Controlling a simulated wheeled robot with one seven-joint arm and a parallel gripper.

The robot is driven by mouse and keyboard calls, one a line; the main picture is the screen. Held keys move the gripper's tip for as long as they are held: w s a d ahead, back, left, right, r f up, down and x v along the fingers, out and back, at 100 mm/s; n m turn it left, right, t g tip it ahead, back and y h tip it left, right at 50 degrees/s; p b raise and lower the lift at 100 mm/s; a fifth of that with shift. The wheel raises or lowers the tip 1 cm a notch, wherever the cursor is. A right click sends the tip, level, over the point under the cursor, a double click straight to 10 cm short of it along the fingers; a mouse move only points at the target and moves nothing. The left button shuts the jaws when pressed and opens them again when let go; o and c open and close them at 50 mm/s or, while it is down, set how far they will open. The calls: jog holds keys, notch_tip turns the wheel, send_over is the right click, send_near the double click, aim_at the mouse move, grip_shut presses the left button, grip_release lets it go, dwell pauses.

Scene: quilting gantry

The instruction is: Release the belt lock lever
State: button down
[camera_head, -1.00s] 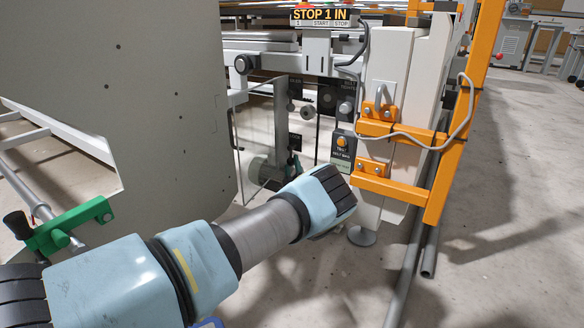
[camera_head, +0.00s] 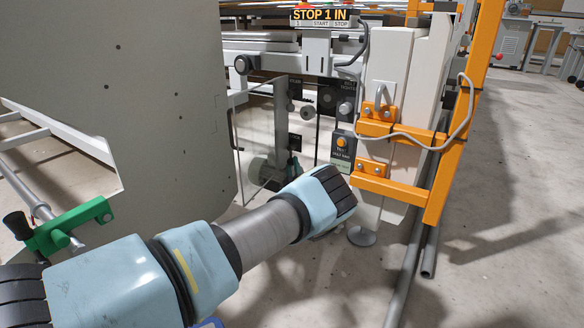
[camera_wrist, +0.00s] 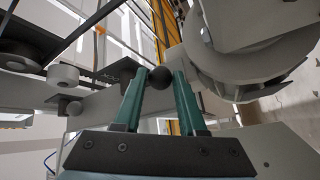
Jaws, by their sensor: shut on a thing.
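A dark round knob (camera_wrist: 161,77), which looks like the end of the belt lock lever, sits between my fingertips in the wrist view. My gripper (camera_wrist: 158,82) has two green fingers, one on each side of the knob, shut on it. The rest of the lever is hidden or cannot be made out. In the head view, my arm reaches to the machine's lower front, beside a clear guard panel. My wrist hides most of the gripper there, and I cannot make out the knob.
A large grey wheel-like part (camera_wrist: 243,75) is close on the right in the wrist view. In the head view, an orange frame (camera_head: 392,189) and a panel with an orange button (camera_head: 342,143) stand near my wrist. Floor is open at right.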

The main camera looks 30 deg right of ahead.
jog(key=shift+w+a+r, duration=0.1)
jog(key=shift+w+a, duration=0.1)
jog(key=shift+a, duration=0.1)
dwell(0.4)
jog(key=n+p, duration=0.1)
jog(key=p, duration=0.1)
jog(key=r+n+g+y+p, duration=0.1)
jog(key=shift+s+d+p, duration=0.2)
jog(key=shift+s+p, duration=0.15)
jog(key=shift+s, duration=0.05)
jog(key=s+d+r+n+g+p, duration=0.1)
jog(key=s+r+n+g+p, duration=0.2)
jog(key=r+n+g+p, duration=0.3)
jog(key=shift+d+n+g+p, duration=0.35)
jog(key=shift+n+g+p, duration=1.45)
jog(key=shift+g+p, duration=0.55)
jog(key=shift+s+r, duration=0.1)
jog(key=c, duration=0.8)
grip_release()
jog(key=o, duration=0.3)
jog(key=shift+r, duration=0.1)
jog(key=shift+d, duration=0.15)
